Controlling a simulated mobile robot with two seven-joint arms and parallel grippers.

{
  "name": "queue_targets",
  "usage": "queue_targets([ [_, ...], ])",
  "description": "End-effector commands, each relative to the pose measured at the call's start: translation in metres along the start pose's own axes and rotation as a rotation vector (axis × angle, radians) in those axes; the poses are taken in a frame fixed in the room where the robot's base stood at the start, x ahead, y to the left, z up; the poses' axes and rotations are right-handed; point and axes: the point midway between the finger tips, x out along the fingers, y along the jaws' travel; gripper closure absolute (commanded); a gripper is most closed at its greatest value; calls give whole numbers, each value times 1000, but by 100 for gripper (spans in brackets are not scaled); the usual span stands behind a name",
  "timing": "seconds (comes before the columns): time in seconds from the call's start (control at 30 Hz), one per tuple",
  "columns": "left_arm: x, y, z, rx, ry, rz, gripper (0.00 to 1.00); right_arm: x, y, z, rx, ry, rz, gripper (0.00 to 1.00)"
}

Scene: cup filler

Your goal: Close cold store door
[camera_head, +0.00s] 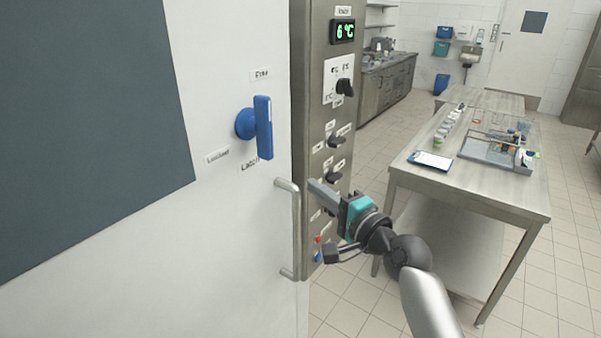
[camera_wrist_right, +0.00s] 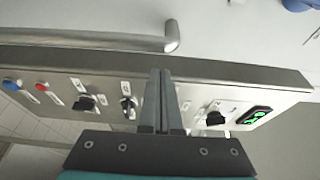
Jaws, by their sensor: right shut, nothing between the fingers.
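The white cold store door (camera_head: 232,215) fills the left of the head view, with a dark panel on its upper part. A vertical metal bar handle (camera_head: 288,230) is on its right edge; its end also shows in the right wrist view (camera_wrist_right: 172,36). A blue latch handle (camera_head: 263,128) stands upright above it, beside small labels. My right gripper (camera_head: 312,186) is shut and empty. Its fingertips are close to the bar handle on its right side, in front of the control panel; I cannot tell whether they touch it. My left gripper is not in view.
A steel control panel (camera_head: 323,120) beside the door carries black knobs, red and blue buttons and a display reading 6 °C. A steel table (camera_head: 480,190) with a clipboard (camera_head: 430,160) and a tray stands to the right. Tiled floor is free between them.

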Motion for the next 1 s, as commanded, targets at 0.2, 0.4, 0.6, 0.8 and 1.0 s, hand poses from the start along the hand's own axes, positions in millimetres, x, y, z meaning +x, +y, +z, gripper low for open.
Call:
queue_targets([
  [0.2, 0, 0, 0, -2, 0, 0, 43, 34, 0, 0, 0, 0, -1, 100],
  [0.4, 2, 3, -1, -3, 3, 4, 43, 55, 0, 0, -1, 1, 1, 100],
  [0.6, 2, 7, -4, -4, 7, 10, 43, 65, 1, 0, -2, 0, 2, 100],
  [0.8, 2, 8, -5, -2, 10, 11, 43, 66, 1, 0, -2, 1, 2, 100],
  [1.0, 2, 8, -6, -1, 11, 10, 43, 66, 1, 0, -2, 1, 2, 100],
])
